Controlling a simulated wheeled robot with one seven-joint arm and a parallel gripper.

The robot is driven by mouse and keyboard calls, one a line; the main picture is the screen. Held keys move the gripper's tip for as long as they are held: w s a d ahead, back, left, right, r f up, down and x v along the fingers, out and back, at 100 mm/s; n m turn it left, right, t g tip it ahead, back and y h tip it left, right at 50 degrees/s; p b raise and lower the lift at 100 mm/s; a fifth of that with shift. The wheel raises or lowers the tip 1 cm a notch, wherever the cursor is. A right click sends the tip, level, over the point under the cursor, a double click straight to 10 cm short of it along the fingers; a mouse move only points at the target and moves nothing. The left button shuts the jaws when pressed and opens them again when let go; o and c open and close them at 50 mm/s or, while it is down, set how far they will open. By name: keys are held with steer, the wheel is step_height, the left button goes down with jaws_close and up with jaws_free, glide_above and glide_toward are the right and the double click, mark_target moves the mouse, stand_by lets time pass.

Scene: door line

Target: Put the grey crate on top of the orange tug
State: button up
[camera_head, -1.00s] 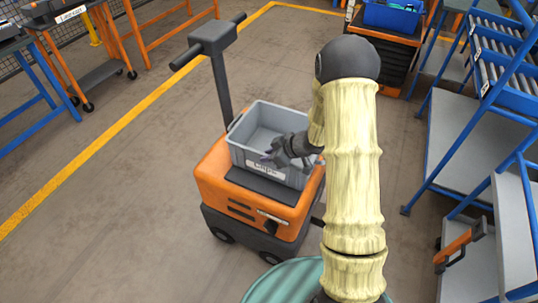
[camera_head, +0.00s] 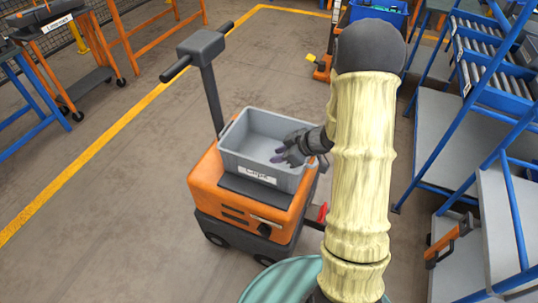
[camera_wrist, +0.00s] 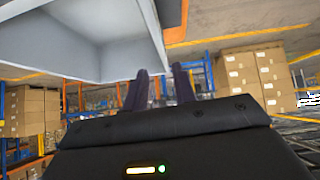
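The grey crate (camera_head: 268,140) with a white label sits upright on the deck of the orange tug (camera_head: 215,187), toward its back right. Its open top shows an empty inside. My gripper (camera_head: 280,155) is at the crate's right side, with its dark fingers over the rim and the inside. In the wrist view my gripper's fingers (camera_wrist: 160,90) stand apart with background showing between them. The crate's pale walls (camera_wrist: 125,55) fill the upper left there, close to the fingertips. Whether a finger touches the crate cannot be told.
The tug's dark handle (camera_head: 203,60) rises behind the crate. A blue rack with rollers (camera_head: 490,60) and grey shelves stand at the right. A teal round top (camera_head: 280,282) is at the bottom. Orange and blue benches are at the left. The floor left of the tug is clear.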

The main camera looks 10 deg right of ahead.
steer(key=shift+v, duration=1.05)
steer(key=shift+w+r, duration=0.1)
steer(key=shift+w+r, duration=0.2)
step_height(320, 180, up, 6)
steer(key=s+d+m+t+h, duration=0.1)
steer(key=s+d+m+h, duration=0.15)
steer(key=m+h, duration=0.4)
steer(key=s+a+r+m+g, duration=0.1)
steer(key=s+a+m+g, duration=0.1)
steer(key=s, duration=0.5)
steer(key=s+a+r+m+g, duration=0.1)
steer(key=s+a+m+g, duration=0.1)
steer(key=s, duration=0.5)
steer(key=shift+s+a, duration=0.3)
steer(key=shift+a, duration=0.35)
